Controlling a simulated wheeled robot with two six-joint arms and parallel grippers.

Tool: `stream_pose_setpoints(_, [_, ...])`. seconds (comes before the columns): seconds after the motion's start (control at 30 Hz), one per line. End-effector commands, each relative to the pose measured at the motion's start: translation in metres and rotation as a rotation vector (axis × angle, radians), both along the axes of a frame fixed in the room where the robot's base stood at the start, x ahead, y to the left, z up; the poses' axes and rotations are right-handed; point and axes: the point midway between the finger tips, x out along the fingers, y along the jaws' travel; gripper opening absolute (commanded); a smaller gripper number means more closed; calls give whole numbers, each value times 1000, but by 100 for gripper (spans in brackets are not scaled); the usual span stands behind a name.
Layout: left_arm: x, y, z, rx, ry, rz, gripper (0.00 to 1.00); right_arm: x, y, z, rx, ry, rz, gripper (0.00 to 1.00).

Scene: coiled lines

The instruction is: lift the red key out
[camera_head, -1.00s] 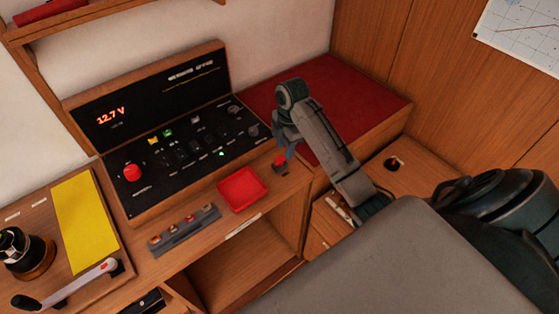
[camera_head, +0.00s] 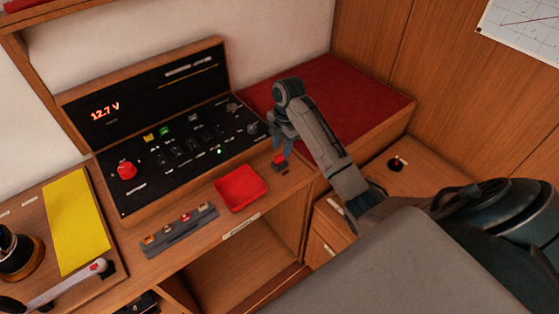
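The red key (camera_head: 279,160) stands in a small dark slot at the right end of the wooden ledge, just right of the red tray. My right gripper (camera_head: 283,151) points down at the key, with its bluish fingertips at the key's top. The fingers partly cover the key, and I cannot tell whether they are closed on it or only beside it. The key's lower part is hidden in the slot. My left gripper is not in view.
The empty red tray (camera_head: 241,189) lies left of the key. A black switch panel (camera_head: 185,158) with a red knob (camera_head: 127,170) stands behind. A grey strip (camera_head: 180,230) with several small pieces lies in front. A red cushion (camera_head: 345,90) is behind my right arm.

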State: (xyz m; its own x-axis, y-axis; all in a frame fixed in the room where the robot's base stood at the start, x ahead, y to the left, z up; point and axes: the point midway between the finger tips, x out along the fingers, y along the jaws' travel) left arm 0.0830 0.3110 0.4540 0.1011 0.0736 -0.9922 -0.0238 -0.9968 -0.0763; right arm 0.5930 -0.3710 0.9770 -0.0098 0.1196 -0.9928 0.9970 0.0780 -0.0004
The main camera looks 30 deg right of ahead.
Motion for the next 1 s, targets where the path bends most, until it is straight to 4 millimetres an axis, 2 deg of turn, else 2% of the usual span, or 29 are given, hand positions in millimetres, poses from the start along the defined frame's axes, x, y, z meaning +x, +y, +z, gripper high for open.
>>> stream_pose_setpoints(0.03, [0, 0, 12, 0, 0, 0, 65, -2, 3, -2, 3, 5, 0, 37])
stream_pose_setpoints(0.1, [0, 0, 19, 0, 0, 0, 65, -3, 6, -12, 3, 5, 1, 37])
stream_pose_setpoints(0.3, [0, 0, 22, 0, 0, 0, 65, -2, 7, -34, 1, 2, 0, 37])
stream_pose_setpoints(0.5, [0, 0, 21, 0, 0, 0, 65, -2, 7, -36, 0, 0, 0, 37])
stream_pose_setpoints(0.53, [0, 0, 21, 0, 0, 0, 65, -2, 7, -36, 0, 0, 0, 35])
stream_pose_setpoints(0.7, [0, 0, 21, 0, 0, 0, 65, -2, 7, -36, 0, 0, 0, 2])
stream_pose_setpoints(1.0, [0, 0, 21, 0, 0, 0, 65, -2, 7, -36, 0, 1, 0, 0])
